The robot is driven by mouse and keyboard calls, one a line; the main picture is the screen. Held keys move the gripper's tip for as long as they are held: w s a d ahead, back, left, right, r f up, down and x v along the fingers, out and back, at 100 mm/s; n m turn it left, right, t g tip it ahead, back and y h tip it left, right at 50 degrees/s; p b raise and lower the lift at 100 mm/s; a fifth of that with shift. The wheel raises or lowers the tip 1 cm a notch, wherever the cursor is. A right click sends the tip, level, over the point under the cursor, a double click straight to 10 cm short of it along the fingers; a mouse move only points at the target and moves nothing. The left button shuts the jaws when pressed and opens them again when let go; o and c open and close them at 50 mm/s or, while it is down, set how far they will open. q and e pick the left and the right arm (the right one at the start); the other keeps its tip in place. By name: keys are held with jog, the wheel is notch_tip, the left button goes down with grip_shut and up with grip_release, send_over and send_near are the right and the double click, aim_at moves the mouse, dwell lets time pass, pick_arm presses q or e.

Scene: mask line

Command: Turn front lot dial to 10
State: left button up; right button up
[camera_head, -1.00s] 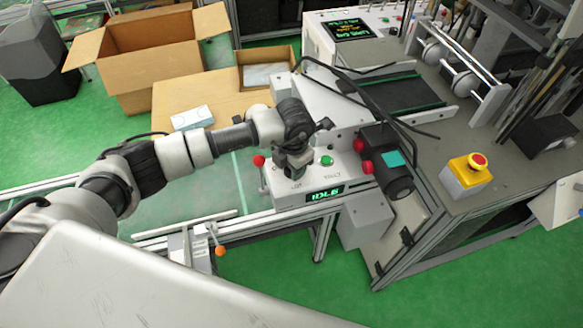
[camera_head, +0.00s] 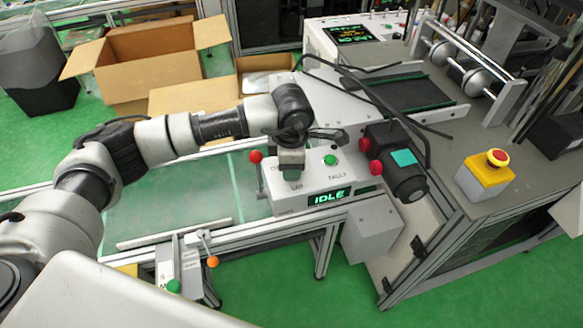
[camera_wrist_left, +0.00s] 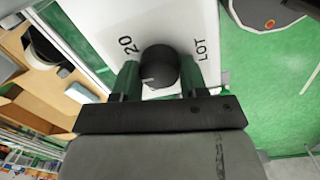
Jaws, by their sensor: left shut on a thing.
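The lot dial (camera_wrist_left: 159,66) is a dark round knob on a white panel, seen in the left wrist view. Markings "20" and "LOT" flank it, and a light pointer line shows on its side near the gripper. My left gripper (camera_wrist_left: 158,80) has its two green-tipped fingers on either side of the dial, shut on it. In the head view my left gripper (camera_head: 291,172) points down onto the white control box (camera_head: 310,199), hiding the dial. The box's display (camera_head: 329,196) reads "IDLE". My right gripper is not in view.
Red knobs and a dark motor (camera_head: 405,175) are to the right. A yellow emergency-stop box (camera_head: 484,177) stands farther right. An open cardboard box (camera_head: 150,85) is behind.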

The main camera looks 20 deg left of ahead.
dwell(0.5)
pick_arm(q)
jog(key=o, duration=0.9)
jog(key=shift+r, duration=0.1)
jog(key=r, duration=0.5)
jog(key=r+b, duration=0.1)
jog(key=r, duration=0.4)
jog(key=shift+s+d+r, duration=0.1)
jog(key=shift+s+r, duration=0.1)
jog(key=shift+r, duration=0.1)
